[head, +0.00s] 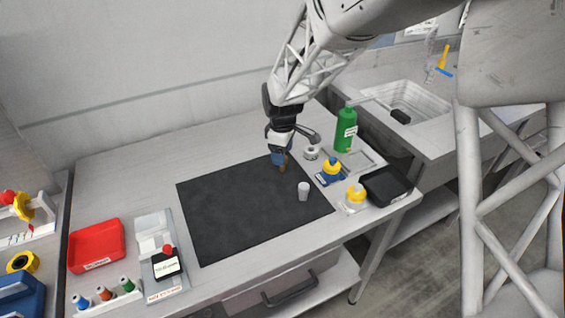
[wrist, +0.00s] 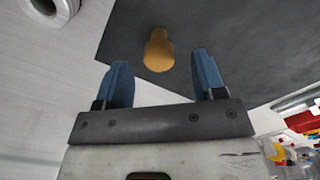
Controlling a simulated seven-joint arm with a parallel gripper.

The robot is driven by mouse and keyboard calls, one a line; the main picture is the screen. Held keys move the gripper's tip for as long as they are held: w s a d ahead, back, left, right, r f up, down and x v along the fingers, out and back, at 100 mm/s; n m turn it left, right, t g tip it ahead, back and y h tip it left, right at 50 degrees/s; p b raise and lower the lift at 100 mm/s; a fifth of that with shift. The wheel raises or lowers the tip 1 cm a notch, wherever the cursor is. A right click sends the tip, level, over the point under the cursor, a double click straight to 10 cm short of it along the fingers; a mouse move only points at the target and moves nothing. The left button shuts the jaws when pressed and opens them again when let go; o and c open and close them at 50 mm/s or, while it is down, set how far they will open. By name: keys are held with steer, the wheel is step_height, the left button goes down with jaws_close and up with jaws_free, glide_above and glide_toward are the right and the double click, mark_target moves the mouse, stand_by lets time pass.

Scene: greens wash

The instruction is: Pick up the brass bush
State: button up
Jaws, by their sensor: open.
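The brass bush (wrist: 158,50) shows in the wrist view as a golden, stepped round piece on the dark mat, near the mat's edge. In the head view only a sliver of the brass bush (head: 284,159) shows beside my fingers, at the mat's far right part. My gripper (wrist: 162,60) is open, with its two blue fingers apart and the bush in line with the gap between them, just past the tips. Nothing is held. In the head view my gripper (head: 279,161) points down over the dark mat (head: 235,210) and hides most of the bush.
A white ring (head: 311,153), a green bottle (head: 346,135), a blue-and-yellow item (head: 331,173), a yellow-topped item (head: 355,196) and a black tray (head: 387,186) stand to the right. A red tray (head: 96,245) lies left. The mat's left part is clear.

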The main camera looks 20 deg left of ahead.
steer(key=shift+f, duration=1.55)
steer(key=shift+c, duration=0.3)
steer(key=c, duration=1)
